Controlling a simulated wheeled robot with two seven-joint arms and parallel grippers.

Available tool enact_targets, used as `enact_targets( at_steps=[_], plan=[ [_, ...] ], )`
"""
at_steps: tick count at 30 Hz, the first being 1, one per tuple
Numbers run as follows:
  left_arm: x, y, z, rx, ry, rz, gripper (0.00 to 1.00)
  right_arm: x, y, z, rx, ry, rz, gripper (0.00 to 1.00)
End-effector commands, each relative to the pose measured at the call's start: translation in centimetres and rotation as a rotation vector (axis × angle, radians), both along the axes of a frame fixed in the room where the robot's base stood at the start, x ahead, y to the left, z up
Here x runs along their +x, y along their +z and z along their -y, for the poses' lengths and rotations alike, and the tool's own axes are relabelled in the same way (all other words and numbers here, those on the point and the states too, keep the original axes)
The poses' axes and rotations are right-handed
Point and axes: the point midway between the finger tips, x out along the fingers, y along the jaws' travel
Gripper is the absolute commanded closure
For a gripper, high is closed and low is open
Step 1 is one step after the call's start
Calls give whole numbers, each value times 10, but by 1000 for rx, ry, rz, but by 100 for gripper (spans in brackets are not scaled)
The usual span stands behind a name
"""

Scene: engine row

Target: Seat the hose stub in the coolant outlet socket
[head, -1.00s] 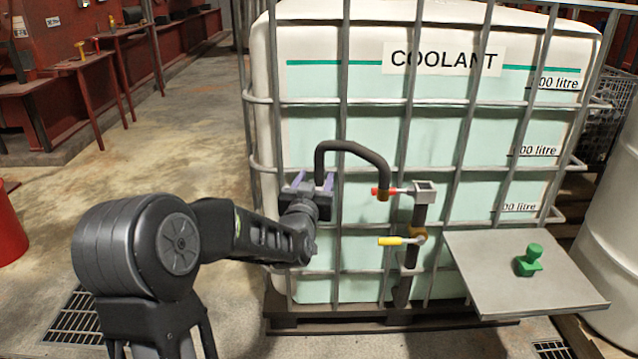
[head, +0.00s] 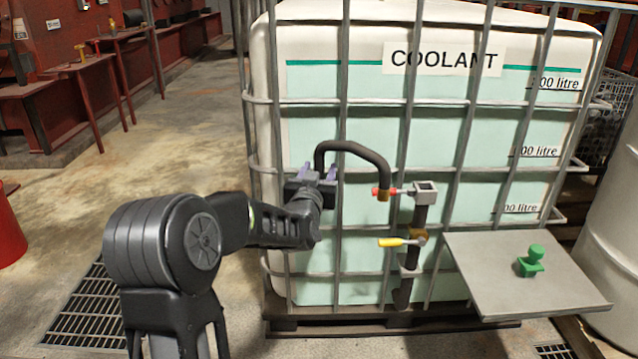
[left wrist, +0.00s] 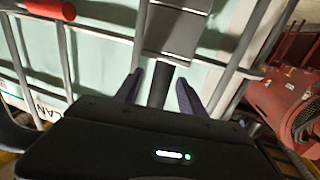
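The coolant outlet socket (head: 426,187) is a grey square collar on a dark pipe at the tank's front. A green knobbed piece (head: 531,262) stands on the side shelf; I cannot tell whether it or the black hose is the hose stub. The left gripper is open, fingers either side of the hose's left leg. In the left wrist view a dark bar (left wrist: 160,86) shows between the fingers (left wrist: 158,90), with gaps on both sides. My right gripper is not in view.
The wire cage of the coolant tank (head: 340,240) stands close in front of the left gripper. A yellow lever (head: 392,242) sticks out left below the socket. The grey shelf (head: 500,275) juts out at the right and is otherwise bare. The floor at left is open.

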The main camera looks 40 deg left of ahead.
Motion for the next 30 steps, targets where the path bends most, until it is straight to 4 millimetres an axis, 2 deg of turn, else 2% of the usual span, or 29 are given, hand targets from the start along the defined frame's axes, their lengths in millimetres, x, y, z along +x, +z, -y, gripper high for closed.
enact_targets(
  at_steps=[2, 16, 30],
  plan=[
    [0, 0, 0, 0, 0, 0, 60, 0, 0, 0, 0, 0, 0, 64],
    [0, 0, 0, 0, 0, 0, 99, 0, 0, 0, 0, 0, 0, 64],
    [0, 0, 0, 0, 0, 0, 100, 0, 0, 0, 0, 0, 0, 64]
  ],
)
